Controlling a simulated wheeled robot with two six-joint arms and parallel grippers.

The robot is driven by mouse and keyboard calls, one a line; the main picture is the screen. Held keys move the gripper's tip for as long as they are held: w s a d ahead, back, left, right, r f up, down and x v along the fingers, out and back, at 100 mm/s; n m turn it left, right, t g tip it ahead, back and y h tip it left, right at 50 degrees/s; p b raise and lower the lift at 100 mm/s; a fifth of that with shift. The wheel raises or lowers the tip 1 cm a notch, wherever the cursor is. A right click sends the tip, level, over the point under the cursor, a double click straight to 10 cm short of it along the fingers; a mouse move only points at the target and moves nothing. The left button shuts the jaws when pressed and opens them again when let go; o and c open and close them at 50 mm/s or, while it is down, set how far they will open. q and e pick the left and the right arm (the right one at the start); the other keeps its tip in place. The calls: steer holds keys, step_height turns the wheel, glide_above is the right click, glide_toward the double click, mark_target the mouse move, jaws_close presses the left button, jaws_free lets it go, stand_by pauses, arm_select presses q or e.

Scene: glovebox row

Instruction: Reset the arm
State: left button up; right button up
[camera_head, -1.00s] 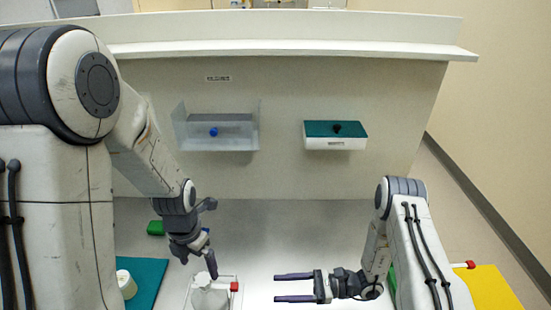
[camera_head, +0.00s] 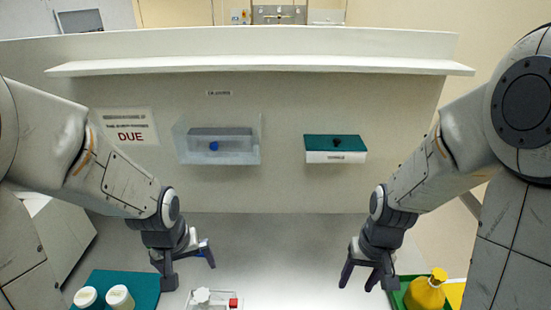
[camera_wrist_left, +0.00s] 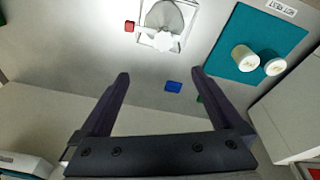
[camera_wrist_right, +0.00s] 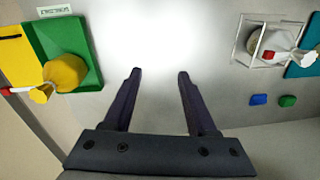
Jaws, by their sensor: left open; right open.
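My left gripper (camera_head: 190,270) is open and empty above the left part of the worktop, with its fingers pointing down. In the left wrist view its two fingers (camera_wrist_left: 160,85) stand wide apart with only worktop and a small blue block (camera_wrist_left: 173,86) beyond them. My right gripper (camera_head: 367,280) is open and empty above the right part of the worktop, left of a yellow bottle (camera_head: 425,291). In the right wrist view nothing lies between its fingers (camera_wrist_right: 158,75). Both arms hang in a roughly mirrored pose.
The yellow bottle is in a green tray (camera_wrist_right: 83,28) at the right. A clear square holder (camera_wrist_right: 262,48) with a white-topped flask stands front left of centre. Two white jars (camera_head: 119,297) stand on a teal mat (camera_head: 143,284). The worktop middle is clear. A shelf (camera_head: 260,65) runs along the back.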

arm_select(q)
steer(key=s+d+r+m+g, duration=0.1)
steer(key=s+d+r+m, duration=0.1)
steer(key=s+d+m, duration=0.3)
steer(key=s+d+r+m+g+h, duration=0.1)
steer(key=s+d+r+m, duration=0.2)
steer(key=s+d+m, duration=0.3)
steer(key=s+d+b, duration=0.1)
steer(key=s+d, duration=0.1)
steer(key=s, duration=0.1)
steer(key=shift+d+r, duration=0.3)
steer(key=shift+r, duration=0.05)
arm_select(e)
steer(key=s+a+r+n, duration=0.8)
steer(key=s+a, duration=0.4)
steer(key=shift+a+r+n, duration=0.15)
steer(key=shift+a+n, duration=0.25)
